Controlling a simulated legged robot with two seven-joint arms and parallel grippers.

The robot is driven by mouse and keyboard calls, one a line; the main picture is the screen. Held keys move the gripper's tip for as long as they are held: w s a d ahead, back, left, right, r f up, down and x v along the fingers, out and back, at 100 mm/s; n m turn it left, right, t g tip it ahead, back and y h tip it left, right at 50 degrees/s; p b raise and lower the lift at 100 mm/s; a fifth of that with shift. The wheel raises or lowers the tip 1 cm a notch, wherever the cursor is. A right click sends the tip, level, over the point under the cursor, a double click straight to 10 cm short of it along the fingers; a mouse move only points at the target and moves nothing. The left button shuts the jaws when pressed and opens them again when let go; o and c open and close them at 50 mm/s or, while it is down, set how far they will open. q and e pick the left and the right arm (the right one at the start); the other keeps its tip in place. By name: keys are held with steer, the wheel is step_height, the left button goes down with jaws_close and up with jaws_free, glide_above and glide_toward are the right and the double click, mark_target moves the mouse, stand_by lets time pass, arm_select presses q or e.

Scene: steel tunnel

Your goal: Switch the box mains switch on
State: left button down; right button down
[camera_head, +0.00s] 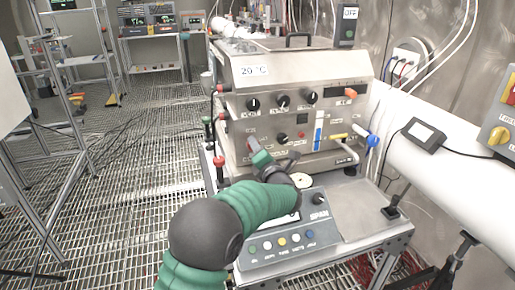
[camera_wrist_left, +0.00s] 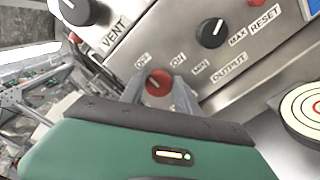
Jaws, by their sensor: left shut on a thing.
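The steel box (camera_head: 300,75) with a "20 °C" label stands on a metal cart, its front panel carrying black knobs and a red switch. In the left wrist view the red rotary mains switch (camera_wrist_left: 158,82) sits below the OFF and ON labels. My left gripper (camera_wrist_left: 158,90) is shut on this red switch, one finger on each side. Which label the switch points to I cannot tell. In the head view my left gripper (camera_head: 257,148) reaches the lower left of the panel and largely hides the switch.
A grey control unit (camera_head: 285,237) with coloured buttons lies on the cart under my left arm. A black knob (camera_wrist_left: 212,32) marked MIN and MAX sits right of the switch. A white pipe (camera_head: 440,165) runs along the right wall. Grated floor is open at left.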

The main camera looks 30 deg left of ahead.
arm_select(q)
steer(key=shift+s+a+f+m, duration=0.2)
steer(key=shift+a+m, duration=0.1)
steer(key=shift+a, duration=0.1)
steer(key=shift+w+a+r+m+p, duration=0.15)
steer(key=shift+m+p, duration=1.6)
steer(key=shift+m, duration=1.1)
steer(key=shift+s+r+m+p, duration=0.1)
steer(key=shift+m+p, duration=1.65)
steer(key=shift+m, duration=1.15)
steer(key=shift+w+a+r+m+p, duration=0.15)
steer(key=shift+m+p, duration=1.6)
steer(key=shift+m, duration=1.1)
steer(key=shift+d, duration=0.1)
steer(key=c, duration=1.3)
jaws_free()
steer(key=shift+o, duration=1.3)
steer(key=shift+f, duration=0.1)
steer(key=shift+o, duration=0.7)
steer(key=shift+f, duration=0.3)
